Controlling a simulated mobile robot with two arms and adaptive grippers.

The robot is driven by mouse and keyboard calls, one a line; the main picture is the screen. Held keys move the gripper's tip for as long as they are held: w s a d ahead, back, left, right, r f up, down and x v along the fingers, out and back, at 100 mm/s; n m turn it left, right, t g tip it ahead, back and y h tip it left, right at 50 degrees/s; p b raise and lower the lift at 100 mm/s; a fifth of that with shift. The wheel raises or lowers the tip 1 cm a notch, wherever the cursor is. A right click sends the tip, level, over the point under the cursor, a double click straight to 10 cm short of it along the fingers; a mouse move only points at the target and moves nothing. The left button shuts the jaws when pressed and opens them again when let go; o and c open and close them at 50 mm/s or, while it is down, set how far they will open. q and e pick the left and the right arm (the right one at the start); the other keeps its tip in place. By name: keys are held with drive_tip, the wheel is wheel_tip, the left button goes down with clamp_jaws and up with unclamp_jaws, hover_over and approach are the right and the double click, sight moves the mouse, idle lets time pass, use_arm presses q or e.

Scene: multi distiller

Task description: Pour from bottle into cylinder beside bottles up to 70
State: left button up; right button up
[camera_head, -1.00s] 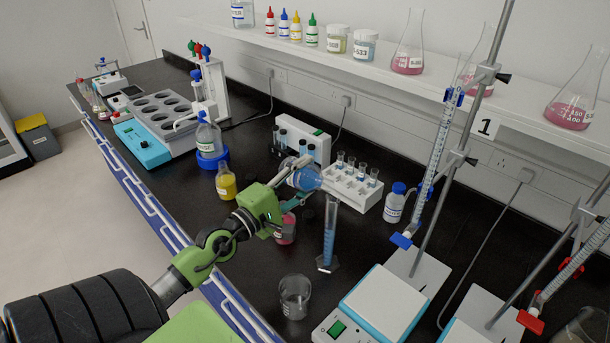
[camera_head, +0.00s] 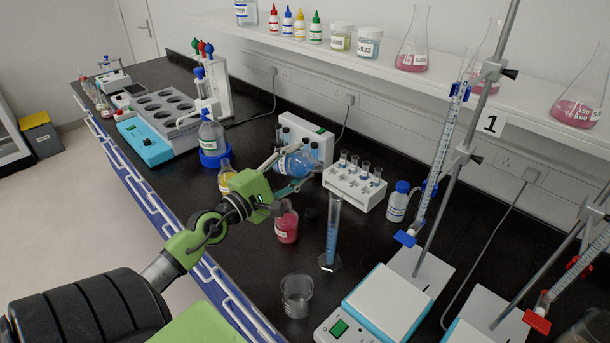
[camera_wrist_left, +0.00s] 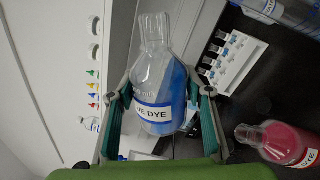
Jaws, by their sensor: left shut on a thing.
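My left gripper (camera_head: 287,172) is shut on a clear bottle of blue dye (camera_head: 298,163), held above the bench. The bottle is tipped far over, its neck toward the right in the head view. In the left wrist view the bottle (camera_wrist_left: 160,85) has a partly hidden label ending in "DYE", and its blue liquid lies along one side. A graduated cylinder (camera_head: 332,235) stands upright on the bench, right of and below the held bottle, with blue liquid in it. Its scale is too small to read. No stream shows. My right gripper is not in view.
A red dye bottle (camera_head: 286,222) stands left of the cylinder, and a yellow one (camera_head: 226,178) farther left. An empty beaker (camera_head: 297,296) and a hotplate (camera_head: 389,303) are in front. A white tube rack (camera_head: 355,187) and a burette stand (camera_head: 466,150) are behind and right.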

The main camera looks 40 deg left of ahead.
sight(302, 176)
use_arm(q)
drive_tip(key=shift+a+r, duration=0.2)
drive_tip(key=shift+r, duration=0.05)
drive_tip(key=f+n, duration=0.1)
drive_tip(key=d+f+n, duration=0.1)
drive_tip(key=n, duration=0.1)
drive_tip(key=shift+f+n+p, duration=0.1)
drive_tip(key=shift+n+p, duration=0.2)
drive_tip(key=shift+d+f+n+y+p, duration=0.2)
drive_tip(key=shift+n+y+p, duration=0.15)
drive_tip(key=shift+n, duration=0.25)
drive_tip(key=shift+d+f+n, duration=0.25)
drive_tip(key=shift+f+n, duration=0.15)
drive_tip(key=shift+n, duration=0.4)
drive_tip(key=shift+d+f+n, duration=0.25)
drive_tip(key=shift+f+n, duration=0.05)
drive_tip(key=shift+n, duration=0.1)
